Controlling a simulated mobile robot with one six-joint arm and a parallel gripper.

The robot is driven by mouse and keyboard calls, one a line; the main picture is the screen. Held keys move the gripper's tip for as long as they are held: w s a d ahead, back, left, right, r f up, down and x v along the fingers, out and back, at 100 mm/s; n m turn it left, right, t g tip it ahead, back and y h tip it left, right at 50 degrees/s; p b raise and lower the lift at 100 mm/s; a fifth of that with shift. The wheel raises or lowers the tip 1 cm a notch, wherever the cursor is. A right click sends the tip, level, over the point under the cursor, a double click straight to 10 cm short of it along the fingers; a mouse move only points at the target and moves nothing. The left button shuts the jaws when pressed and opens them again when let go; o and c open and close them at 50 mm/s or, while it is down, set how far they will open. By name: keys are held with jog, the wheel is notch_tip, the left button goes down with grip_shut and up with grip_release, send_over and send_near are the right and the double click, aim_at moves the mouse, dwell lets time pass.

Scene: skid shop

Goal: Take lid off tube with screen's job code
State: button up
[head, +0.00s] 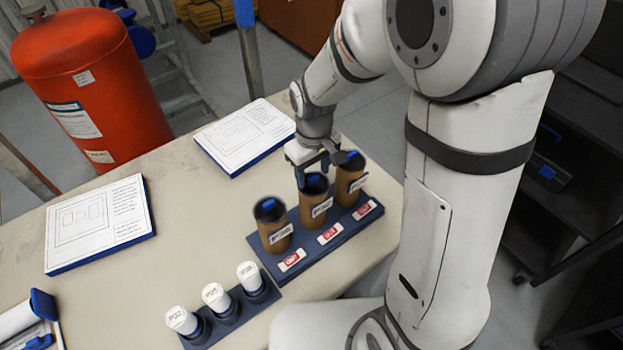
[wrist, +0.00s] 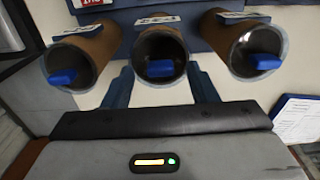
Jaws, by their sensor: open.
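Three brown tubes stand upright in a dark blue rack (head: 263,243): the left tube (head: 276,238), the middle tube (head: 313,212) and the right tube (head: 350,186). Each has a dark round top with a blue tab and a white label whose code is too small to read. My gripper (head: 321,168) is open and empty at the top of the middle tube. In the wrist view its fingers (wrist: 162,88) point toward the middle tube's blue tab (wrist: 160,68), one on either side, apparently not closed on it. I cannot make out a screen with a job code.
Red-and-white tags (head: 330,234) lie on the rack before the tubes. Several white-capped pieces stand in a smaller rack (head: 228,313) at the front. Two printed boards (head: 100,222) (head: 245,135) lie on the table. A red tank (head: 92,85) stands behind.

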jog(key=shift+f, duration=0.25)
jog(key=shift+c, duration=0.5)
jog(key=c, duration=0.9)
jog(key=shift+r, duration=0.1)
jog(key=shift+c, duration=0.2)
